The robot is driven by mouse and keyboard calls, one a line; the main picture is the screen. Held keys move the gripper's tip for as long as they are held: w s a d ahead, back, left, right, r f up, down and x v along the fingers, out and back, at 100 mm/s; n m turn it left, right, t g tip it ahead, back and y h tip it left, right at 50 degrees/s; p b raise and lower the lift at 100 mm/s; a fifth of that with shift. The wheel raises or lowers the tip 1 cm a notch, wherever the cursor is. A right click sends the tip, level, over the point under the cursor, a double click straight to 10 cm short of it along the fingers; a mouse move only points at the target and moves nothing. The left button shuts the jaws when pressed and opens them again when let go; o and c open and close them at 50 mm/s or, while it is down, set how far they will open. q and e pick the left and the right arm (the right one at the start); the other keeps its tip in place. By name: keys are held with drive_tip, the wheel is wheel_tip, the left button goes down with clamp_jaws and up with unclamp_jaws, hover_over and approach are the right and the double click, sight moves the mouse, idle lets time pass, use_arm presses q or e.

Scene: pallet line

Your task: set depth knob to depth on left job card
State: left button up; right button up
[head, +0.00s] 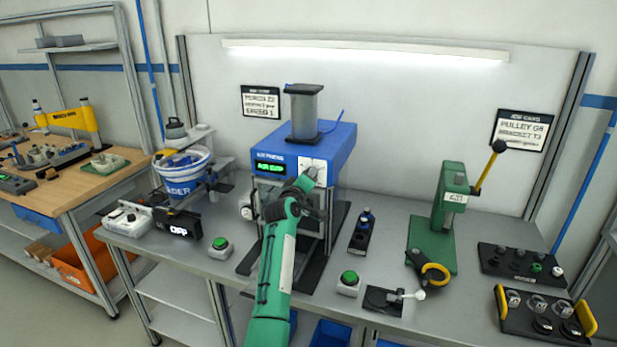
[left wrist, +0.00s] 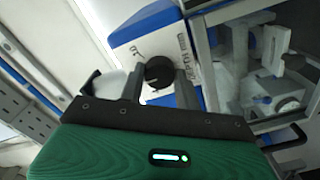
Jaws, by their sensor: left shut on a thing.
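The left job card (head: 261,103) hangs on the back panel, a white sheet with a black frame; its small print is too blurred to read surely. The blue press (head: 330,150) stands in the middle of the bench with a lit green display. My left gripper (head: 304,188) reaches up to the right part of the press front and covers the knob there. In the left wrist view, the black round depth knob (left wrist: 158,71) sits on a white plate marked DEPTH, between the fingers of my left gripper (left wrist: 157,88), which is shut on it. The knob's pointer is hard to make out. My right gripper is not in view.
A feeder bowl (head: 183,170) with an OFF display stands left of the press. Green push buttons (head: 349,278) flank it at the bench front. A green arbor press (head: 440,220) and the right job card (head: 520,130) are on the right.

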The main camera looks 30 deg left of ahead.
use_arm(q)
drive_tip(key=shift+n, duration=0.3)
drive_tip(key=o, duration=1)
drive_tip(key=b+v, duration=0.3)
drive_tip(key=v, duration=1)
drive_tip(key=shift+s+f+b, duration=0.1)
drive_tip(key=shift+s+b, duration=0.2)
drive_tip(key=shift+s, duration=0.1)
